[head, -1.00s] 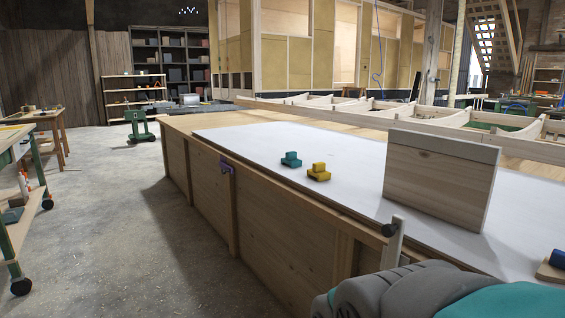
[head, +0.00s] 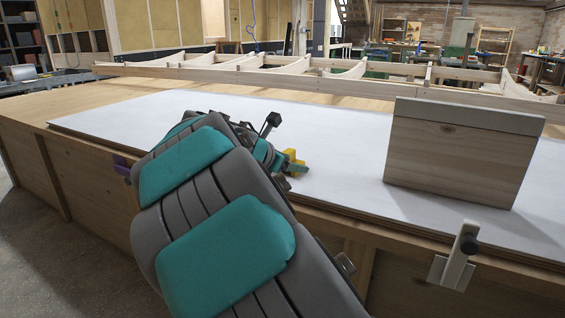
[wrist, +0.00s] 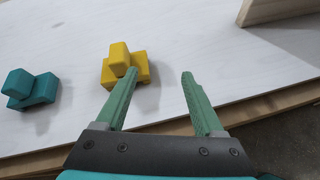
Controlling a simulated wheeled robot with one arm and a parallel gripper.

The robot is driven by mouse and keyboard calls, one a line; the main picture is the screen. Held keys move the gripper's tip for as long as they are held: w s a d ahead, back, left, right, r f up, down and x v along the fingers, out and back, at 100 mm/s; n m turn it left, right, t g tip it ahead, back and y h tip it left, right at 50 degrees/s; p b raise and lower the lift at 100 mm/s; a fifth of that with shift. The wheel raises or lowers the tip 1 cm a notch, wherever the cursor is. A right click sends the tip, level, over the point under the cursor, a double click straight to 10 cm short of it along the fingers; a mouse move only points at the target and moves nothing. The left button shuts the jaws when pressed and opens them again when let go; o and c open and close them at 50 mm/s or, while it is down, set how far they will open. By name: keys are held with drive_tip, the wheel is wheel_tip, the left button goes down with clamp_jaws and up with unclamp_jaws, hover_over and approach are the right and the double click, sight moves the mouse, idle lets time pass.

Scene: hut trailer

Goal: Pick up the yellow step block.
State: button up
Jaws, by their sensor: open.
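The yellow step block (wrist: 122,65) sits on the white board, ahead of my gripper and near its left finger in the wrist view. The left fingertip overlaps the block's right part in the picture; I cannot tell whether they touch. In the head view the block (head: 291,158) is partly hidden by my arm and gripper. My gripper (wrist: 161,76) is open, with two green fingers apart and nothing between them. It reaches over the board near its front edge.
A teal step block (wrist: 32,90) sits left of the yellow one. The white board (head: 340,125) lies on a wooden bench. A wooden panel (head: 455,155) stands upright to the right. A clamp (head: 456,255) sits at the bench's front edge.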

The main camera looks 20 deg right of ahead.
sight(288, 151)
drive_tip(key=w+n, duration=0.1)
drive_tip(key=w+a+r+n+t, duration=0.1)
drive_tip(key=w, duration=0.1)
drive_tip(key=w+n, duration=0.1)
drive_tip(key=w, duration=0.1)
drive_tip(key=shift+w+a+r+n+t, duration=0.15)
drive_tip(key=shift+a+r+n+t, duration=0.1)
drive_tip(key=shift+a+n+t, duration=0.05)
drive_tip(key=shift+x, duration=0.9)
drive_tip(key=x, duration=0.5)
drive_tip(key=shift+w+f, duration=0.3)
drive_tip(key=shift+f, duration=0.1)
clamp_jaws()
